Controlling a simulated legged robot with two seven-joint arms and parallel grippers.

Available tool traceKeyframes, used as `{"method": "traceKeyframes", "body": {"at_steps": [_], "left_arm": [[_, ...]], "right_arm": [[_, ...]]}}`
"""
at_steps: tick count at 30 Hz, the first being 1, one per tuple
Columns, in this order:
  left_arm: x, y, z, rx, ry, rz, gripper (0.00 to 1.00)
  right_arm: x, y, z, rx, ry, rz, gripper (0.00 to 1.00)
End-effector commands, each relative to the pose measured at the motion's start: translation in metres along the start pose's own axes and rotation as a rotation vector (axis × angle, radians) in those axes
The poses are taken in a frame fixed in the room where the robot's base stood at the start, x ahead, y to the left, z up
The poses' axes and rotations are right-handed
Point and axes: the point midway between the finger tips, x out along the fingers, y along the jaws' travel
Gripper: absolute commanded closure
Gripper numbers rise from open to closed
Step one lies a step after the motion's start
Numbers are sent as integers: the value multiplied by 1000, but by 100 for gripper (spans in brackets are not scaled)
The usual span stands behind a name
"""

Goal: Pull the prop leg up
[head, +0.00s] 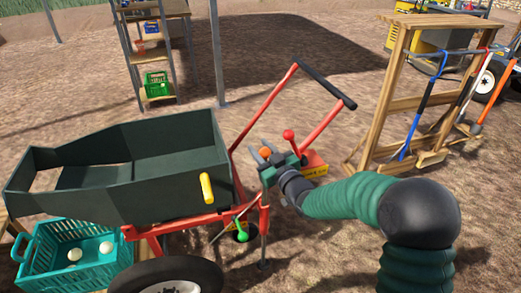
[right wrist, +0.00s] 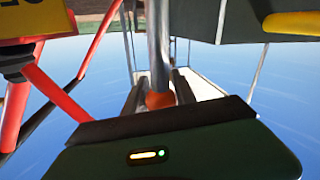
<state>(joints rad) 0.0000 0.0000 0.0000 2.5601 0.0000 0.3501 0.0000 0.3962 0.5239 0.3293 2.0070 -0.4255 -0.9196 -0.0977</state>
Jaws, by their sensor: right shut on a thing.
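The onion cart has a dark green hopper (head: 120,165) and a red frame. Its grey prop leg (head: 263,246) runs down beside the frame to the ground, where its foot appears to rest or sit very close. An orange ball knob (head: 266,152) tops the leg. My right gripper (head: 268,157) is shut around the leg at the knob. In the right wrist view the knob (right wrist: 160,100) and the grey rod (right wrist: 157,50) lie between the two fingers. My left gripper is not in view.
A red lever (head: 289,135) and a yellow box (head: 314,164) are close to my right gripper. The red handle has a black grip (head: 328,86). A teal crate (head: 45,262) with onions stands at lower left. A wooden tool rack (head: 390,100) stands to the right.

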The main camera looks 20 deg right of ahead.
Motion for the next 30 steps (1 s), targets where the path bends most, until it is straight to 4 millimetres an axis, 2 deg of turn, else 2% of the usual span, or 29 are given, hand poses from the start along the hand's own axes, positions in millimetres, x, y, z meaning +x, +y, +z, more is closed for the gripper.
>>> {"method": "traceKeyframes", "body": {"at_steps": [1, 5, 6, 14, 17, 20, 30], "left_arm": [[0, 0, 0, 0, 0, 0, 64], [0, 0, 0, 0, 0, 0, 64], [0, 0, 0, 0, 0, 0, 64], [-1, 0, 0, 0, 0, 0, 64], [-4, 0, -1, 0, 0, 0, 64], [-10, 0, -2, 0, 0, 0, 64], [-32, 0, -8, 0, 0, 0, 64]], "right_arm": [[1, 3, -7, -3, 15, 5, 65], [1, 2, -6, -3, 12, 5, 48], [1, 2, -5, -2, 11, 4, 47], [0, 2, -3, -2, 7, 3, 47], [-7, 2, -4, -2, 6, 3, 47], [-26, 3, -5, -2, 5, 3, 47], [-125, 3, -3, -1, 4, 5, 47]]}}
